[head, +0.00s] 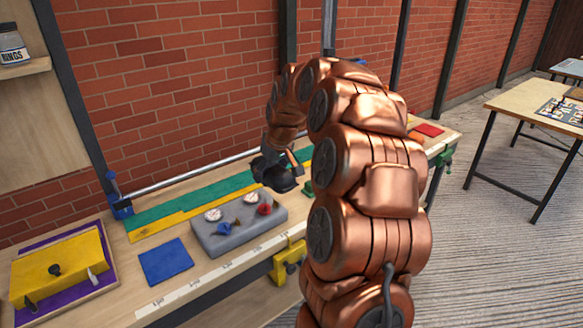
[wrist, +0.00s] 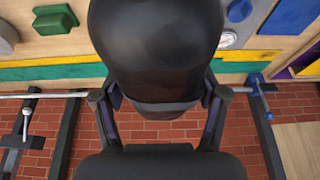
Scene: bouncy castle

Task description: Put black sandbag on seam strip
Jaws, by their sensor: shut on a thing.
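My gripper (head: 272,158) is shut on the black sandbag (head: 283,177), above the workbench near its back half. In the wrist view the black sandbag (wrist: 155,50) fills the upper middle, with a finger of my gripper (wrist: 162,103) on each side. The seam strip (head: 185,208), a long flat band of green and yellow, lies along the bench near the wall. It also shows in the wrist view (wrist: 60,72) behind the sandbag. The sandbag appears clear of the strip; my arm hides the strip's right part.
A grey block (head: 240,235) with small dials and knobs stands in front of the strip. A blue patch (head: 166,262) and a yellow box (head: 60,265) on a purple-lined tray lie left. A metal rod (head: 190,178) runs along the back. Red patches (head: 430,130) lie right.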

